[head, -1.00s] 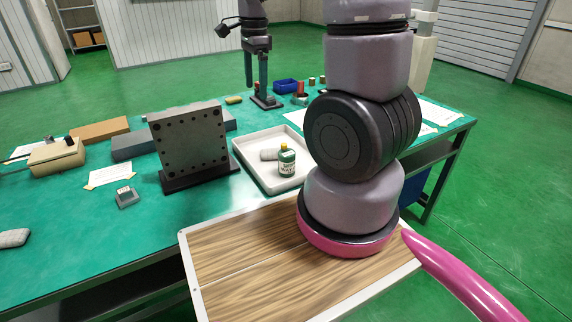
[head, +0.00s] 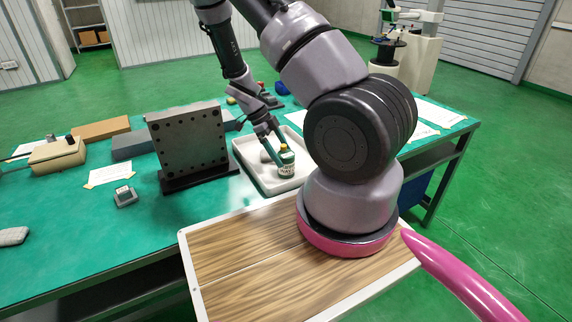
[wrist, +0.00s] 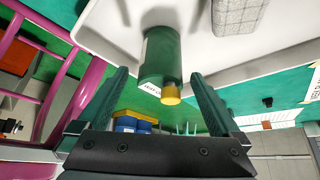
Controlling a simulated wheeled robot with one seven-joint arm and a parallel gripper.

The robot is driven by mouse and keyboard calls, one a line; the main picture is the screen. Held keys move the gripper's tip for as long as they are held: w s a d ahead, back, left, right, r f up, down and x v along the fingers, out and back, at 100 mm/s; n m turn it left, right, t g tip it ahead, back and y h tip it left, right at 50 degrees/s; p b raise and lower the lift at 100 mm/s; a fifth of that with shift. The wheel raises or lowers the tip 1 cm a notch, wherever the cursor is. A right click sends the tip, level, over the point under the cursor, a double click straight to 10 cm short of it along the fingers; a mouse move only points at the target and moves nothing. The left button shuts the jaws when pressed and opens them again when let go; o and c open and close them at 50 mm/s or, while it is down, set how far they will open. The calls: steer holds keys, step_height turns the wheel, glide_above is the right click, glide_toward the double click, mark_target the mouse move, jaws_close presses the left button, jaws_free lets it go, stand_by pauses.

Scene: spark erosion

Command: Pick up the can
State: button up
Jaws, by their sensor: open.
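The can (head: 286,163) is dark green with a pale label and a yellow top, and stands in the white tray (head: 240,152). My gripper (head: 275,143) reaches down to it from the upper left in the head view. In the wrist view my gripper (wrist: 158,73) is open, with one finger on each side of the can (wrist: 160,58) and a gap visible on both sides. Whether the can is fully between the fingertips or just beyond them is hard to tell. My arm hides part of the tray's right side.
A grey rounded object lies in the tray beside the can, clearer in the wrist view (wrist: 237,15). A grey drilled plate (head: 190,145) stands upright left of the tray. A small grey device (head: 125,196) sits farther left.

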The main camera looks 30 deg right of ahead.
mark_target(290, 166)
steer(key=shift+x, duration=3.1)
steer(key=shift+r, duration=0.1)
jaws_close()
